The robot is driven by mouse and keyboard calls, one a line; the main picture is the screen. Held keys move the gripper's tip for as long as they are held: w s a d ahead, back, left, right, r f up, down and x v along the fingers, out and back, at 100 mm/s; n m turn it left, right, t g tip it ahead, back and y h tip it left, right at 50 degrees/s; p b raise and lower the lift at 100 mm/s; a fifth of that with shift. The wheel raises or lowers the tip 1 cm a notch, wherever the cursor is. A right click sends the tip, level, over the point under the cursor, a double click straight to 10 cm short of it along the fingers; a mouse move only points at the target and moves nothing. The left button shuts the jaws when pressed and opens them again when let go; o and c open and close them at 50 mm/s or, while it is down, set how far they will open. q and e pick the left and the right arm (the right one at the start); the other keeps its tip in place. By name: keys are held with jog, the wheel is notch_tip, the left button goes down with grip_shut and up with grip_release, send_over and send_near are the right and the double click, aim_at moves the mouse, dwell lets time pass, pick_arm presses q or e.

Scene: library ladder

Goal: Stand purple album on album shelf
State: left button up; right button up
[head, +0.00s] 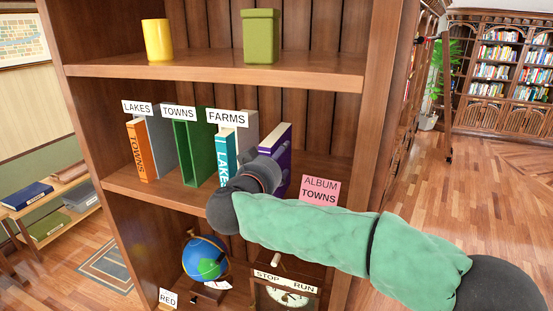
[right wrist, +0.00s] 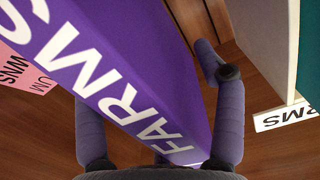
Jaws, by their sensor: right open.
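The purple album (head: 284,140) stands on the middle shelf (head: 160,190), right of the teal album (head: 223,155). Its spine reads FARMS in the right wrist view (right wrist: 135,85). My right gripper (head: 262,172) is at its front and hides much of its spine in the head view. In the right wrist view the open fingers (right wrist: 155,90) are on either side of the album; contact cannot be told. The shelf carries white LAKES (head: 138,107), TOWNS (head: 179,113) and FARMS (head: 228,118) labels. My left gripper is not in view.
An orange album (head: 142,150) and a green album (head: 192,148) stand to the left. A pink ALBUM TOWNS card (head: 320,189) is at the right. A yellow cup (head: 158,40) and green canister (head: 260,37) stand above; a globe (head: 205,259) is below.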

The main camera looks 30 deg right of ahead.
jog(key=v, duration=1.1)
jog(key=shift+s+a, duration=0.25)
